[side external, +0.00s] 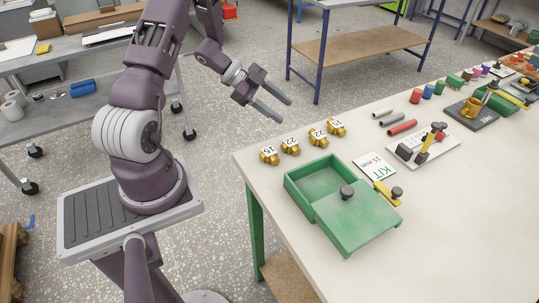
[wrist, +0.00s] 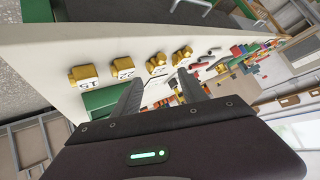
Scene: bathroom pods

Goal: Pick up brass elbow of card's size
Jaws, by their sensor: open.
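Several brass elbows with number tags stand in a slanting row near the table's far left edge. In the side external view, the nearest elbow (side external: 268,157) reads 15. The second elbow (side external: 290,147) and third elbow (side external: 318,138) seem to read 22. The farthest elbow (side external: 337,128) seems to read 15, but its tag is small. The white card (side external: 374,167) reads KIT 15 mm and lies beside the green box. My gripper (side external: 286,110) is open and empty, in the air beyond the row. The wrist view shows my gripper (wrist: 160,77) with the elbows past its fingertips, including the leftmost elbow (wrist: 83,75).
A green box (side external: 303,184) with a partly slid lid (side external: 362,222) and dark knob stands close to the row. Grey and red tubes (side external: 402,128), a white tray (side external: 440,150) and coloured spools lie to the right. The table's front right is clear.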

